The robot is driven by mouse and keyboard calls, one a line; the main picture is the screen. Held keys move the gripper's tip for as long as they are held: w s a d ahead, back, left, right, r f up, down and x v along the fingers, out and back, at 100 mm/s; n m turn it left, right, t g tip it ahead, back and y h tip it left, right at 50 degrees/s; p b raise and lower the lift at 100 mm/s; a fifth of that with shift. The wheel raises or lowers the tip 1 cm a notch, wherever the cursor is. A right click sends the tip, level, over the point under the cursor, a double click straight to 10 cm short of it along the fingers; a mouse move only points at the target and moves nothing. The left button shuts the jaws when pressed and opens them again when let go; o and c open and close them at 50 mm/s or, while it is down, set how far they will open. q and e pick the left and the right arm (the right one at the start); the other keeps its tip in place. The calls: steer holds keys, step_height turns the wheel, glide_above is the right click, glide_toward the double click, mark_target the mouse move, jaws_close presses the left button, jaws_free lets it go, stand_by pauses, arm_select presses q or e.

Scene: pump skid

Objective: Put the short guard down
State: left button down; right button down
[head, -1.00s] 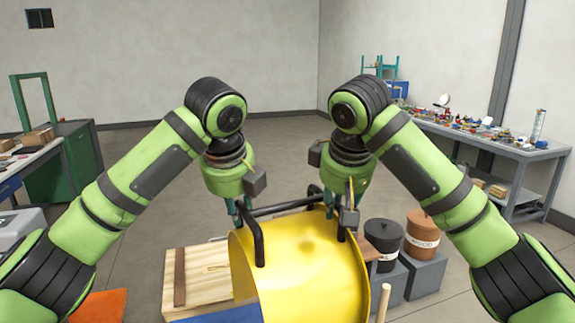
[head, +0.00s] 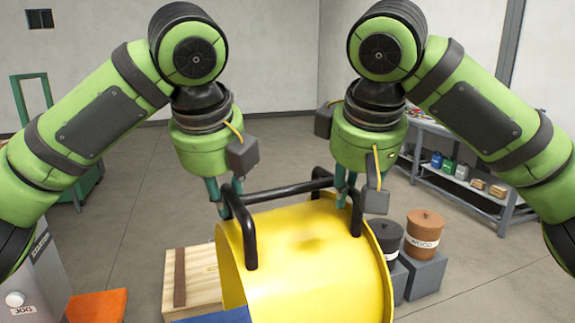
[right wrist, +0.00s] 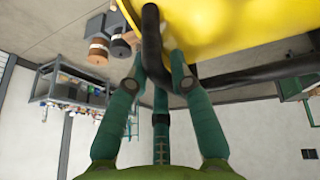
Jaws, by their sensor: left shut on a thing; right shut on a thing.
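The short guard is a yellow curved cover (head: 315,262) with black bar handles, in the middle of the head view. My left gripper (head: 222,196) is shut on its left handle (head: 246,240). My right gripper (head: 346,192) is shut on its right handle (head: 356,212). The guard hangs from both grippers and hides part of what lies below it. In the right wrist view, the black handle (right wrist: 151,40) passes between the fingers of my right gripper (right wrist: 160,78), with the yellow guard (right wrist: 230,25) beyond.
A wooden crate or pallet (head: 204,277) lies below left of the guard. A dark pot (head: 387,236) and a brown pot labelled WOOD (head: 424,230) stand on grey blocks to the right. An orange pad (head: 97,305) is at lower left. Open floor lies behind.

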arm_select(q)
steer(key=shift+s+d+r, duration=0.15)
steer(key=shift+s+r, duration=0.15)
steer(key=shift+r, duration=0.1)
arm_select(e)
steer(key=shift+s+r, duration=0.15)
steer(key=shift+s, duration=0.1)
arm_select(q)
steer(key=shift+f, duration=0.1)
